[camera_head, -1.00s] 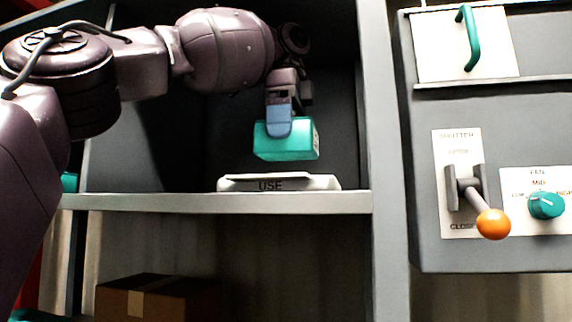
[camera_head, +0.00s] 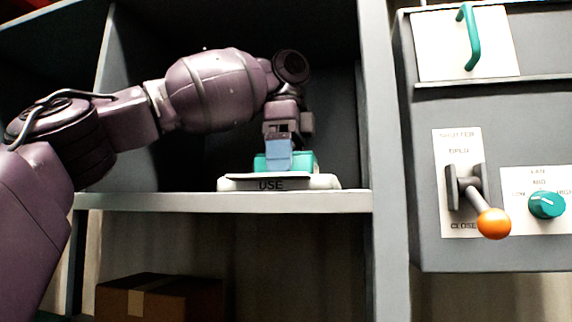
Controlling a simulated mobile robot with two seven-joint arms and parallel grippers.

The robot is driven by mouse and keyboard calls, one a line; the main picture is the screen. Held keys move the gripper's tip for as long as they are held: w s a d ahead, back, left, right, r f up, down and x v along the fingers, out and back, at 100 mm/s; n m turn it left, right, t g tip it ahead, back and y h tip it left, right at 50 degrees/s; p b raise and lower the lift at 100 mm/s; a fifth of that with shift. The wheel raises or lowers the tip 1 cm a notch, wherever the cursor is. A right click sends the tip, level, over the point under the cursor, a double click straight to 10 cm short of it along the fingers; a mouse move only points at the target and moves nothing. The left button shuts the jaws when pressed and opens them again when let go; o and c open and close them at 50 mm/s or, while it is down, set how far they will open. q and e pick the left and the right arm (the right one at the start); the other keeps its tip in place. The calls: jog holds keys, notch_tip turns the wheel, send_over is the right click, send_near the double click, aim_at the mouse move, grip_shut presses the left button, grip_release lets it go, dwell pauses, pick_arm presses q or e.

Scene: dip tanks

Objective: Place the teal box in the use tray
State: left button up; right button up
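The teal box (camera_head: 304,162) is low at the white tray labelled USE (camera_head: 318,182) on the shelf. The tray's front rim hides the box's lower part, so I cannot tell if it touches the tray floor. My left gripper (camera_head: 278,160) reaches down from above with a blue finger against the front face of the box. It looks shut on the box; the far finger is hidden. My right gripper is not in view.
The grey shelf (camera_head: 200,202) has walls on both sides of the tray. A cardboard box (camera_head: 185,298) sits below. To the right, a grey panel carries a lever with an orange knob (camera_head: 493,223), a teal dial (camera_head: 546,205) and a teal handle (camera_head: 468,38).

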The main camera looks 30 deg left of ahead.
pick_arm(q)
jog(key=shift+f, duration=0.2)
jog(key=o, duration=0.9)
jog(key=shift+r, duration=0.1)
jog(key=shift+w+d+r, duration=0.1)
jog(key=shift+r, duration=3.7)
